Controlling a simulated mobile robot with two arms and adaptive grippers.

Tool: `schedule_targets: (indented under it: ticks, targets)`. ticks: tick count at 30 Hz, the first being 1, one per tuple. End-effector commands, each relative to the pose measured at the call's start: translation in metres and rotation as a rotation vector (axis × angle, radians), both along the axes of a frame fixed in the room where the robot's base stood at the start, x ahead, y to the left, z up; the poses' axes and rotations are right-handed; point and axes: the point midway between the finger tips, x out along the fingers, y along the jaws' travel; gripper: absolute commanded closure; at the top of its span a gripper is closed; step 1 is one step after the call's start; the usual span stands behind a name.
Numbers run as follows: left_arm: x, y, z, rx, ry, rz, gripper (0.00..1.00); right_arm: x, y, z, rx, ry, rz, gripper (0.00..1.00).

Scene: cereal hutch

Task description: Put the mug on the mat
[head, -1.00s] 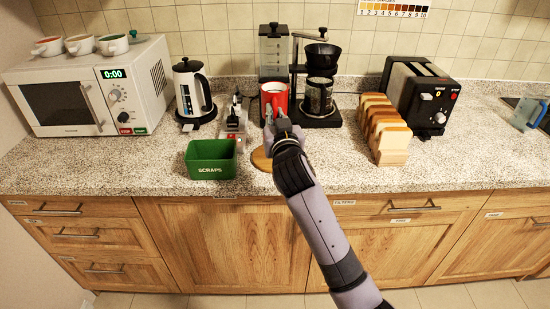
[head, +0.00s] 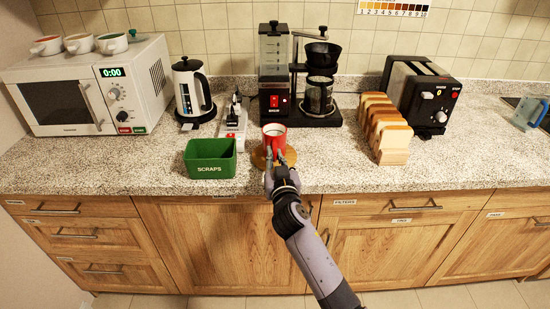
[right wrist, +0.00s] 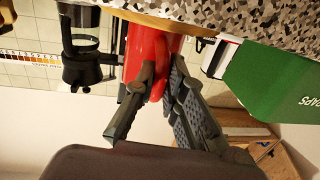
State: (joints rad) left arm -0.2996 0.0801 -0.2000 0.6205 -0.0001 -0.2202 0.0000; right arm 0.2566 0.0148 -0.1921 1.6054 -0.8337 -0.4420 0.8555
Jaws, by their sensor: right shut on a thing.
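The red mug (head: 274,132) stands upright at the round wooden mat (head: 258,161) near the counter's front. The mat's edge shows right by the mug's base in the right wrist view (right wrist: 206,29); I cannot tell for sure whether the base touches it. My right gripper (head: 275,160) reaches in from the front and is shut on the mug's handle. The right wrist view, turned upside down, shows the mug (right wrist: 147,45) with the fingers either side of its handle. The gripper hides part of the mat. My left gripper is not in view.
A green scraps bin (head: 210,160) stands just left of the mat, with a power strip (head: 233,128) behind it. A coffee maker (head: 318,95) and grinder (head: 274,75) stand behind. Bread slices (head: 390,135) and a toaster (head: 425,95) are right. Counter between mat and bread is clear.

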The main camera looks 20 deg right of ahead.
Motion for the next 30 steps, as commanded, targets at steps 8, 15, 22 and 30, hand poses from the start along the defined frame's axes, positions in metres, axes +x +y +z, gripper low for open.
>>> schedule_targets:
  ticks: [8, 15, 22, 30]
  targets:
    - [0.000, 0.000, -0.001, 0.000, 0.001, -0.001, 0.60, 0.000, 0.000, -0.001, -0.001, 0.000, 0.000, 0.82]
    - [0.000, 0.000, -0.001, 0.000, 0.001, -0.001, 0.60, 0.000, 0.000, 0.000, -0.001, 0.000, 0.000, 0.69]
    - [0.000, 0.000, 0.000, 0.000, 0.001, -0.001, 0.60, 0.000, 0.000, 0.000, -0.001, 0.000, 0.000, 0.69]
    - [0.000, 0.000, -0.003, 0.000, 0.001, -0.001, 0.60, -0.028, 0.004, -0.001, 0.000, 0.000, 0.001, 0.69]
